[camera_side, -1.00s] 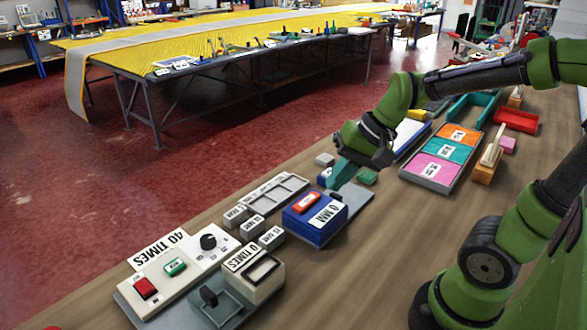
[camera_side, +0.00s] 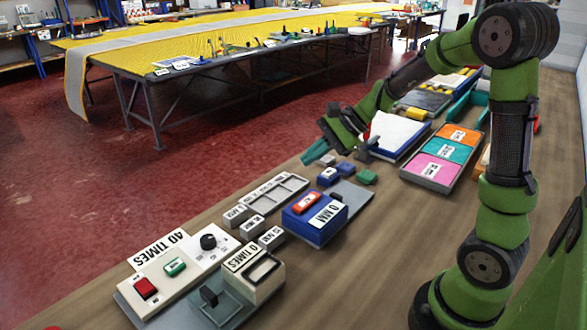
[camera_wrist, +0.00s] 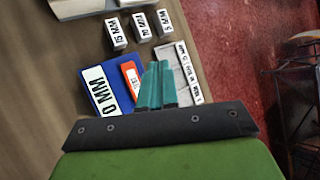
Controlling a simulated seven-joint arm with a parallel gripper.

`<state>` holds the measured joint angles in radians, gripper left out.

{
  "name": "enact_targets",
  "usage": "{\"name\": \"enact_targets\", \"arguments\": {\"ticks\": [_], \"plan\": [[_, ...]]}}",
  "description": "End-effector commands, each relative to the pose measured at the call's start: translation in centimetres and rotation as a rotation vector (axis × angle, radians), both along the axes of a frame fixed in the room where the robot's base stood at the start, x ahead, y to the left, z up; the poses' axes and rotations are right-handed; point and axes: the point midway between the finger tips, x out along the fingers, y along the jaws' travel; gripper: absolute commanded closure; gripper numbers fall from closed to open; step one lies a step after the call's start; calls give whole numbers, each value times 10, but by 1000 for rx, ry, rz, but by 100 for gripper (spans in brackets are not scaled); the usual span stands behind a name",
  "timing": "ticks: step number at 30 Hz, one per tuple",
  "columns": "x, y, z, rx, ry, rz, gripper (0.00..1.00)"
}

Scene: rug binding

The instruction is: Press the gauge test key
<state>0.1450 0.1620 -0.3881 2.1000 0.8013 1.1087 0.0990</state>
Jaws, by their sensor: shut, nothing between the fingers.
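The gauge is a blue box (camera_side: 322,231) with a "0 MM" label, standing on a grey plate on the bench. Its orange-red key (camera_side: 306,203) is on top, beside the label. In the wrist view the blue box (camera_wrist: 92,72) lies left of my fingers, and the key (camera_wrist: 131,80) shows just left of the fingertips. My gripper (camera_side: 314,154) has teal fingers, shut and empty. It is up and behind the gauge in the side view, clear of the key. In the wrist view my gripper (camera_wrist: 156,66) partly covers the gauge's surroundings.
Grey labelled blocks (camera_side: 252,227) and a slotted tray (camera_side: 277,190) stand left of the gauge. A "40 TIMES" panel (camera_side: 172,266) and a "0 TIMES" counter (camera_side: 253,271) are nearer. Small blue and green blocks (camera_side: 367,177) lie behind the gauge.

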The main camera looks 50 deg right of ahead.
Motion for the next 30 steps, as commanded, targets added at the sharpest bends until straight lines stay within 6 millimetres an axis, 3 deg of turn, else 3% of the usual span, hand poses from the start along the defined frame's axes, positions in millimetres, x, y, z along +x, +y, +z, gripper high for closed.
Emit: {"name": "enact_targets", "arguments": {"ticks": [5, 21, 30], "plan": [[0, 0, -9, -1, 2, 2, 100], [-1, 0, -77, 0, 4, 1, 100], [-1, 0, -89, -2, 1, 1, 100]]}}
